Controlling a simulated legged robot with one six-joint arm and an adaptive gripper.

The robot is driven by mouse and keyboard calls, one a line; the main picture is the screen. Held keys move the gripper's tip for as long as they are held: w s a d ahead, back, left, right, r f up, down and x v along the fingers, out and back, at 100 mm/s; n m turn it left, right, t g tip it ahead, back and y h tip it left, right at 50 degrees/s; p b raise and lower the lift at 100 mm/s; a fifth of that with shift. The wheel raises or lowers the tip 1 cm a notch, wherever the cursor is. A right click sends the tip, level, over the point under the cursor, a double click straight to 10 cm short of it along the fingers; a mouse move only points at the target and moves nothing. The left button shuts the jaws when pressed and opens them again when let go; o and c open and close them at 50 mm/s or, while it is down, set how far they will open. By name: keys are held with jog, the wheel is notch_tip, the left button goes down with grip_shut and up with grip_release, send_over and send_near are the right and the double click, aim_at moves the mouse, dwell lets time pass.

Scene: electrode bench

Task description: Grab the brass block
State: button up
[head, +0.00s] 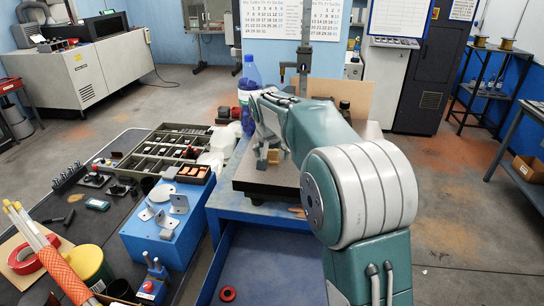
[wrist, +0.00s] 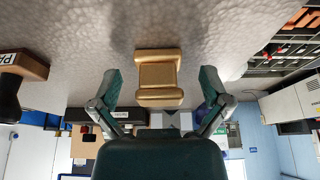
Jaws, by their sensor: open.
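The brass block (wrist: 160,79) is a gold-coloured piece with wider ends and a narrower middle. In the wrist view it sits on a mottled grey surface, centred between the two fingers. My gripper (wrist: 161,74) is open, with one finger on each side of the block and a visible gap to both. Neither finger appears to touch it. In the head view the brass block (head: 262,163) shows small on the dark-topped slab, below the end of my arm, where my gripper is partly hidden.
A dark stamp-like tool with a wooden base (wrist: 22,66) stands left in the wrist view. In the head view, a blue-capped bottle (head: 249,80) stands behind the arm. A compartment tray (head: 165,150) and a blue box with metal brackets (head: 160,235) lie to the left.

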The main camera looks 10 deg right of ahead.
jog(key=shift+a, duration=0.1)
jog(key=shift+c, duration=0.9)
jog(key=shift+d, duration=0.2)
grip_shut()
jog(key=shift+r, duration=0.1)
jog(key=shift+a+r, duration=0.1)
jog(key=shift+r, duration=0.15)
notch_tip(320, 180, up, 2)
jog(key=shift+r, duration=0.15)
jog(key=s+a+r, duration=0.4)
jog(key=s+r, duration=0.6)
jog(key=s, duration=0.3)
jog(key=shift+s, duration=0.2)
